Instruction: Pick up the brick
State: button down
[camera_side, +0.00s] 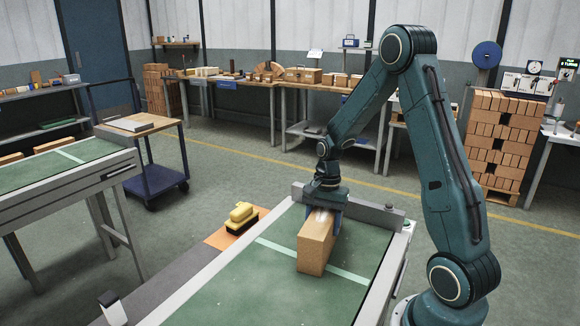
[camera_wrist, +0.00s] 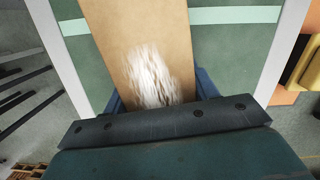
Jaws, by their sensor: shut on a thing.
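The brick (camera_side: 316,243) is a tan block with a white smeared patch on its top face. In the side view it sits on or just above the green conveyor belt (camera_side: 290,285), across the pale stripe; I cannot tell if it touches. My gripper (camera_side: 324,208) is over the brick's far end, with a blue finger on either side of it, shut on it. In the wrist view the brick (camera_wrist: 147,45) runs up from between the blue fingers, and the white patch shows near the gripper (camera_wrist: 158,98). The fingertips are largely hidden.
Grey rails edge the belt, and an end plate (camera_side: 375,212) stands behind the gripper. A yellow and black tool (camera_side: 241,217) lies left of the belt on an orange patch. Another conveyor (camera_side: 62,165) stands at left with bricks on it. The belt's near part is clear.

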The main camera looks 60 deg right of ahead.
jog(key=shift+w+r, duration=0.1)
jog(key=shift+r, duration=0.05)
notch_tip(320, 180, up, 20)
dwell(0.8)
jog(key=shift+d+n, duration=0.1)
jog(key=shift+n, duration=0.4)
dwell(0.4)
jog(key=shift+w+d+n+g+h, duration=0.1)
jog(key=shift+d+n+g+h, duration=0.15)
jog(key=shift+n, duration=2.2)
jog(key=shift+w+d+n+g+h, duration=0.15)
jog(key=shift+n+h, duration=0.2)
jog(key=shift+n, duration=2.15)
jog(key=shift+d+n+g+h, duration=0.1)
jog(key=shift+n+g+h, duration=0.15)
jog(key=shift+n, duration=2.2)
